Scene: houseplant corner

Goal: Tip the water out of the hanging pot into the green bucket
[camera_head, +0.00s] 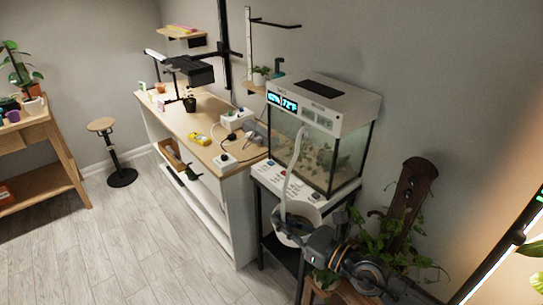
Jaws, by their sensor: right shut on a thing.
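My right gripper (316,241) comes in from the lower right and is shut on a white hanging pot (290,232). A long, pale curved hanger (296,150) rises from the pot in front of the glass tank. The pot is in the air in front of the tank's dark stand. Its far side and the exact finger contact are partly hidden. I cannot make out any water in it. I see no green bucket in this view. My left gripper is not in view.
A glass tank (343,152) with a lit display stands close behind the pot. A wooden workbench (180,122) with tools is to the left. Leafy plants (372,243) and a brown board (410,190) crowd the right.

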